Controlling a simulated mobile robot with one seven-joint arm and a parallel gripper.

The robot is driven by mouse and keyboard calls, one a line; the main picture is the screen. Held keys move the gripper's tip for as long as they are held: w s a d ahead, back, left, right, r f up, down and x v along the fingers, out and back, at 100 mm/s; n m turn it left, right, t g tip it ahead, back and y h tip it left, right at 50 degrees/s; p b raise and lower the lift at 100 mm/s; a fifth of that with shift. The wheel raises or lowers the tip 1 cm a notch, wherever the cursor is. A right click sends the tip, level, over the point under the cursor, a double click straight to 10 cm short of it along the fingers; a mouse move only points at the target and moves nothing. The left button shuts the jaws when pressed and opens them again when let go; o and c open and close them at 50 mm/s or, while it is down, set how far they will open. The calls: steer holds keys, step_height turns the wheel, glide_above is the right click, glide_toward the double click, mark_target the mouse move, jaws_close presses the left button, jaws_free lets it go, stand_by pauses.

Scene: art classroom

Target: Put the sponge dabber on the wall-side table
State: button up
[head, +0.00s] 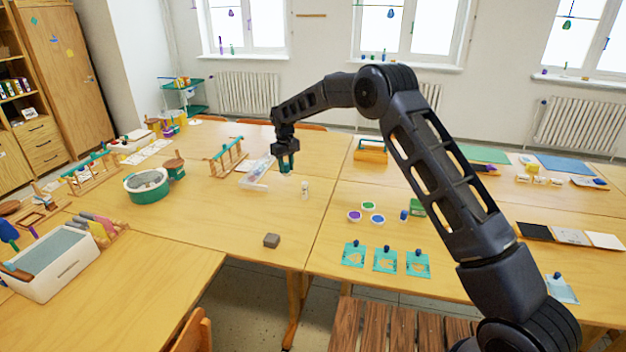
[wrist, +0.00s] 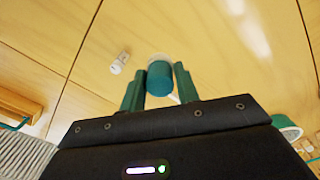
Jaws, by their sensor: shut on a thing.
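My gripper (head: 286,164) is above the middle of the wooden tables in the head view, pointing down. Its green fingers (wrist: 158,88) are shut on a teal cylinder with a pale end (wrist: 160,76), which looks like the sponge dabber. In the head view the held piece is small and mostly hidden by the fingers. It appears held above the tabletop (head: 215,215), clear of it. I cannot tell for sure which table is the wall-side one; tables run toward the window wall at the back.
A small white bottle (head: 305,188) stands close to the right of my gripper. A clear tray (head: 258,173) and a wooden rack (head: 226,157) are to the left. Paint cups (head: 368,206), stencils (head: 385,260) and a wooden caddy (head: 370,152) are to the right.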

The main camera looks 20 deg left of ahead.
steer(key=shift+r, duration=0.3)
steer(key=shift+w+d, duration=0.15)
steer(key=shift+d, duration=0.15)
steer(key=shift+m, duration=0.9)
steer(key=w+d, duration=0.1)
steer(key=d, duration=0.3)
steer(key=w+d, duration=0.2)
steer(key=d, duration=0.3)
steer(key=w+d, duration=0.2)
steer(key=d, duration=0.3)
steer(key=shift+w+d+r, duration=0.1)
steer(key=shift+w+r, duration=0.1)
steer(key=shift+r, duration=0.1)
jaws_close()
steer(key=s+d+f+m, duration=0.1)
steer(key=s+d+m, duration=0.2)
steer(key=d, duration=1.7)
steer(key=s+d+m, duration=0.2)
steer(key=d, duration=1.9)
step_height(320, 180, down, 20)
steer(key=shift+a+r, duration=0.15)
steer(key=shift+r, duration=0.1)
steer(key=o, duration=0.9)
jaws_free()
steer(key=shift+o, duration=0.2)
